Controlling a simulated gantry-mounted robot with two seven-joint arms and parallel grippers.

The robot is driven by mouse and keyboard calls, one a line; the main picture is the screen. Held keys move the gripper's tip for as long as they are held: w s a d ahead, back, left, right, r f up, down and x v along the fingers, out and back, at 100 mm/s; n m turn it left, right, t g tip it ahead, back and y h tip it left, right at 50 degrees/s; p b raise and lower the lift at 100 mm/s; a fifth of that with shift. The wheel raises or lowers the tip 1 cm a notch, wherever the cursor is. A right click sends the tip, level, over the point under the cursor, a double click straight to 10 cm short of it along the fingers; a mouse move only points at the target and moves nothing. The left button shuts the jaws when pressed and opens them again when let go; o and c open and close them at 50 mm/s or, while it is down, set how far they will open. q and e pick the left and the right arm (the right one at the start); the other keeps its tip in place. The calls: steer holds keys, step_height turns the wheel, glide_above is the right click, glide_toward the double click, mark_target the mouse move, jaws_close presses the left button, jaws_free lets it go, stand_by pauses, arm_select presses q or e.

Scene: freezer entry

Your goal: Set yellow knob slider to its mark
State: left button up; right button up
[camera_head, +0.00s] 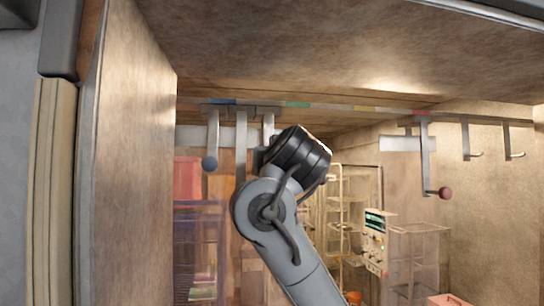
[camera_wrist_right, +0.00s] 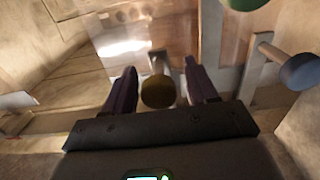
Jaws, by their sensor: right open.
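The yellow knob (camera_wrist_right: 158,92) is in the right wrist view, between the two dark fingers of my right gripper (camera_wrist_right: 161,68). The fingers are open, with a visible gap on the knob's right side; contact on its left is hard to judge. In the head view my right arm's wrist covers the yellow knob and the gripper. The yellow mark (camera_head: 366,109) is on the rail (camera_head: 335,107), right of my wrist. My left gripper is in neither view.
A blue knob (camera_head: 209,163) hangs on its slider at the left; it also shows in the wrist view (camera_wrist_right: 300,71), near a green knob (camera_wrist_right: 245,3). A red knob (camera_head: 445,193) hangs at the right. Wire racks (camera_head: 355,200) stand below the rail. Between my wrist and the red slider, the rail looks clear.

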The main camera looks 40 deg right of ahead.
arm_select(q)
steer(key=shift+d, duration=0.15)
arm_select(e)
steer(key=shift+c, duration=0.3)
jaws_close()
